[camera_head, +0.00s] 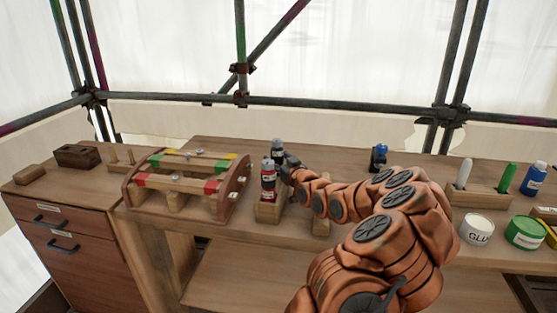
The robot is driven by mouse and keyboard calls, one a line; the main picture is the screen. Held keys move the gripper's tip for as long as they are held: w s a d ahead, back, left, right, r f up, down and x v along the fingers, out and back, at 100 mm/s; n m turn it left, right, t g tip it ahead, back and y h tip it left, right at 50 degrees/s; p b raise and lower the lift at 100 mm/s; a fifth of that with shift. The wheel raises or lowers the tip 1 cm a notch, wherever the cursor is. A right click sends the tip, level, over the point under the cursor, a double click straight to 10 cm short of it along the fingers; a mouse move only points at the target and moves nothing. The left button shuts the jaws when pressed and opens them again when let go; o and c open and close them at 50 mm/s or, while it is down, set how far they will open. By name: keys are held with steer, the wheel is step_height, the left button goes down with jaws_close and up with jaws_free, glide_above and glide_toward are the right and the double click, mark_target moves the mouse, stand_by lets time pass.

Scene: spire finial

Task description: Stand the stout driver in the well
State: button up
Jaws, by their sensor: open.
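A red-handled driver (268,182) with a grey top and a label stands upright at a small wooden block (268,212) on the bench. Just behind it stands a dark, grey-capped driver (278,149). A dark blue driver-like piece (379,158) stands farther right at the back. I cannot tell which is the stout one. My gripper (287,164) is open, small in view, right beside the dark driver; I cannot tell whether it touches. The block's well openings are hidden by the drivers and my arm.
A wooden frame with red, yellow and green bars (186,177) stands to the left. White (464,173) and green (507,177) sticks stand in a wooden holder at right. A glue tub (477,230) and green tin (524,233) sit nearer.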

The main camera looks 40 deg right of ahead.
steer(key=shift+s+r, duration=0.1)
steer(key=shift+r, duration=0.05)
steer(key=b+v, duration=0.1)
steer(key=v, duration=0.6)
stand_by(0.3)
steer(key=shift+s, duration=0.15)
stand_by(0.4)
